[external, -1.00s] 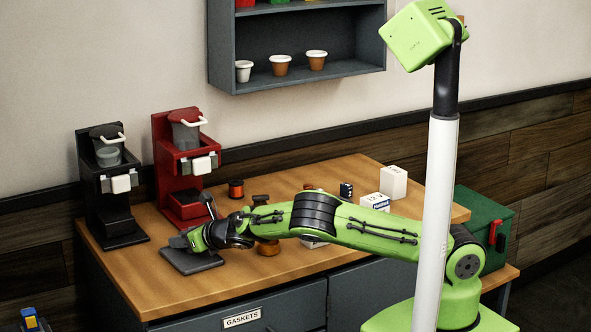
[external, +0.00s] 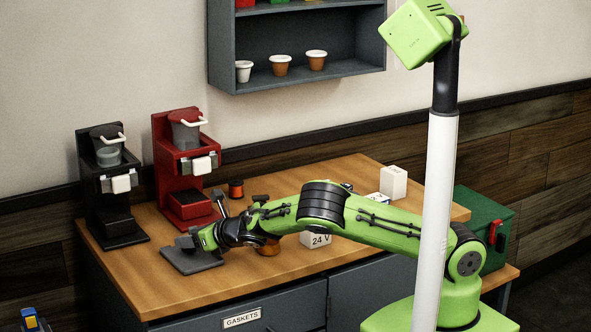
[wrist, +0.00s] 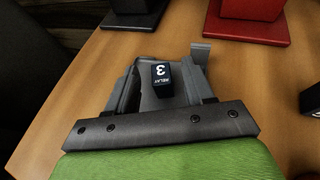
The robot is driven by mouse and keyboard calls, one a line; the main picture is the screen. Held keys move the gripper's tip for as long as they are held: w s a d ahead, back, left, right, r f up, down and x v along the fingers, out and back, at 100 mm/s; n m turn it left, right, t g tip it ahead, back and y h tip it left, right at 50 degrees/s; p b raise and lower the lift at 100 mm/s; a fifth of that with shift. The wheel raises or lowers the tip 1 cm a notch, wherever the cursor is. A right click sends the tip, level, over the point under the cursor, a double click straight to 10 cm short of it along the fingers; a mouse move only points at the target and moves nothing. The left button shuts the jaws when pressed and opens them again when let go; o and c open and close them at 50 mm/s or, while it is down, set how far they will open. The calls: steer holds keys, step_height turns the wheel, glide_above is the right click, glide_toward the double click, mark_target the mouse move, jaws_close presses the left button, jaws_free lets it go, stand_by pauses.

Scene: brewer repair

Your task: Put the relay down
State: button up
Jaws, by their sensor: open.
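The relay is a small black block (wrist: 162,82) with white lettering "RELAY" and a "3". In the wrist view it sits between the spread fingers of my gripper (wrist: 163,68), with gaps on both sides. It appears to rest on the dark grey mat (wrist: 152,99), though the exact contact is hard to tell. In the external view my gripper (external: 187,240) is just above the mat (external: 193,264) near the front left of the workbench. The relay itself is hidden there by the gripper.
A black brewer (external: 115,228) and a red brewer (external: 188,205) stand behind the mat. The workbench (external: 150,285) is clear in front of the mat.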

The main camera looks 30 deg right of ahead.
mark_target(218, 262)
steer(key=p+v, duration=0.1)
steer(key=v, duration=0.7)
steer(key=shift+s+d+r, duration=0.1)
steer(key=shift+s, duration=0.05)
